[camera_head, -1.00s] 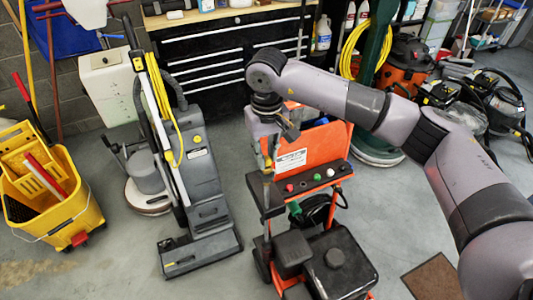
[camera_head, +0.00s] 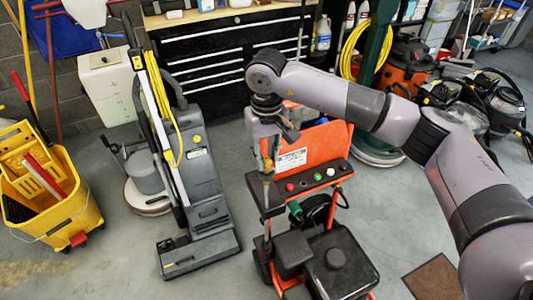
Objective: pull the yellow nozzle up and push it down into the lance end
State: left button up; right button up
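My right gripper (camera_head: 277,143) hangs over the orange pressure-washer cart (camera_head: 325,143), at the upper left of its panel. One dark finger juts out to the right; the other is hard to make out, so I cannot tell whether it is open or shut. A thin upright lance (camera_head: 267,168) stands just below the gripper, above a black holder (camera_head: 265,195) on the cart's left side. A small yellowish part shows around the lance's top, but I cannot clearly tell the yellow nozzle from the lance end. My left gripper is out of view.
A grey floor scrubber (camera_head: 202,180) stands to the left, and a yellow mop bucket (camera_head: 72,205) farther left. A black tool chest (camera_head: 225,65) is behind. Grey floor (camera_head: 120,260) is clear in front.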

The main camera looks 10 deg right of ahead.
jog(key=o, duration=0.3)
jog(key=shift+o, duration=0.2)
notch_tip(320, 180, up, 12)
dwell(0.5)
dwell(0.3)
